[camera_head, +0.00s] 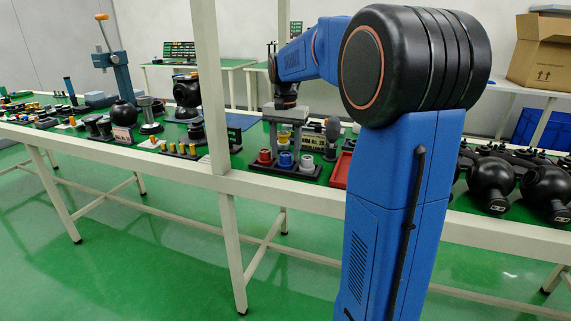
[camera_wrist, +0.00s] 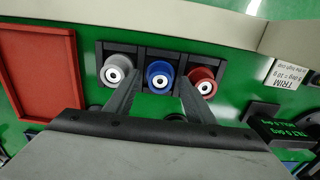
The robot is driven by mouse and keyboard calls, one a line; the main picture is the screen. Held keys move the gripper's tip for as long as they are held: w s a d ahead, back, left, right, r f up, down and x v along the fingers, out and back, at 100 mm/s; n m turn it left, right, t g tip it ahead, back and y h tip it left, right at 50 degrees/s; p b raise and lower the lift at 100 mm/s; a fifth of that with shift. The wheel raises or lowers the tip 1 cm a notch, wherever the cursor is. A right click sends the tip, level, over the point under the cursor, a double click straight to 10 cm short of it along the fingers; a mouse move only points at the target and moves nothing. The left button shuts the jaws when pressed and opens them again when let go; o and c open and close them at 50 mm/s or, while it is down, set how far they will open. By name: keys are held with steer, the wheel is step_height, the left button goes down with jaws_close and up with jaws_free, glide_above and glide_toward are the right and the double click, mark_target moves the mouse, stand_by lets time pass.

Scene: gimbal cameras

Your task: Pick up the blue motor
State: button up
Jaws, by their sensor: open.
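The blue motor (camera_wrist: 160,75) sits in the middle slot of a black holder in the wrist view, between a grey motor (camera_wrist: 116,70) on the left and a red motor (camera_wrist: 203,80) on the right. In the head view the blue motor (camera_head: 285,161) stands upright in the same row. My gripper (camera_wrist: 160,88) is open and empty, with one finger on each side of the blue motor in the picture. In the head view my gripper (camera_head: 285,138) is above the row, pointing down. Whether the fingers touch any motor cannot be told.
A red tray (camera_wrist: 40,75) lies left of the holder, and a white TRIM label block (camera_wrist: 290,72) is on the right. In the head view, the table's front rail (camera_head: 290,190) runs close by. Black round parts (camera_head: 490,178) crowd the right side.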

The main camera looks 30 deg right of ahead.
steer(key=c, duration=1.2)
steer(key=shift+r, duration=0.15)
